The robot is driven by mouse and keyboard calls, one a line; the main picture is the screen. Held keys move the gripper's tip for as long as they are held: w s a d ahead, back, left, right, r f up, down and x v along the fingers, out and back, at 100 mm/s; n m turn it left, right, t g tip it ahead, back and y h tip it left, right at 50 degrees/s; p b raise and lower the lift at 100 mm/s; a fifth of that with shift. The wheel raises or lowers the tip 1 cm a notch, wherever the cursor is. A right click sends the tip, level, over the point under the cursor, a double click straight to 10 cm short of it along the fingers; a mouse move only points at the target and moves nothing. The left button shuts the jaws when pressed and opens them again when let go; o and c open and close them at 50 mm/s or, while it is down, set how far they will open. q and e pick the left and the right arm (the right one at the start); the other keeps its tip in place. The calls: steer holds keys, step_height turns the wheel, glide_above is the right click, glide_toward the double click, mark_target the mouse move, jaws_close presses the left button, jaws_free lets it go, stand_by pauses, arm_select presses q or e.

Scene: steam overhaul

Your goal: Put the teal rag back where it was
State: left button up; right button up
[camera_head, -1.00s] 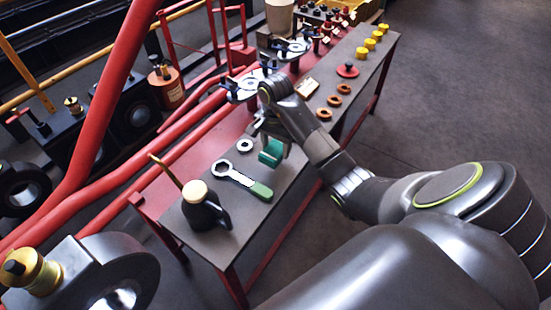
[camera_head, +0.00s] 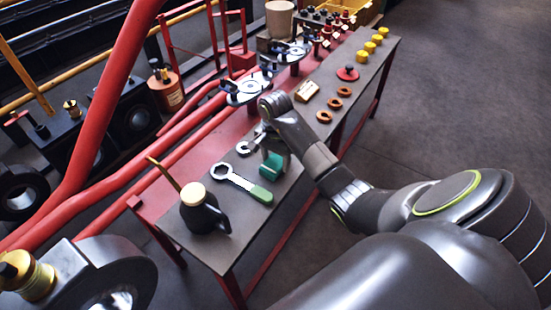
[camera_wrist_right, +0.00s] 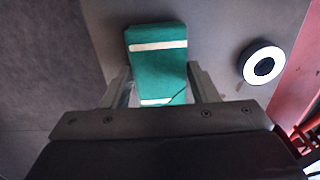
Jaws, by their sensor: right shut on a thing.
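The teal rag (camera_head: 273,163) is a folded block with pale stripes. It is at the bench's near end, right of the wrench. In the right wrist view the rag (camera_wrist_right: 158,68) sits between the two fingers. My right gripper (camera_head: 268,146) is shut on it from above. I cannot tell whether the rag touches the bench top. My left gripper is out of view.
A green-handled wrench (camera_head: 243,184) lies just left of the rag, with a black oil can (camera_head: 203,208) beyond it. A pale ring (camera_head: 243,148) lies behind, also in the wrist view (camera_wrist_right: 263,64). Copper rings (camera_head: 324,116) lie farther along the bench (camera_head: 290,187).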

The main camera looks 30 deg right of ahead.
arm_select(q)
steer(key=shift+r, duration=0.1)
arm_select(e)
steer(key=shift+f, duration=0.1)
steer(key=o, duration=1)
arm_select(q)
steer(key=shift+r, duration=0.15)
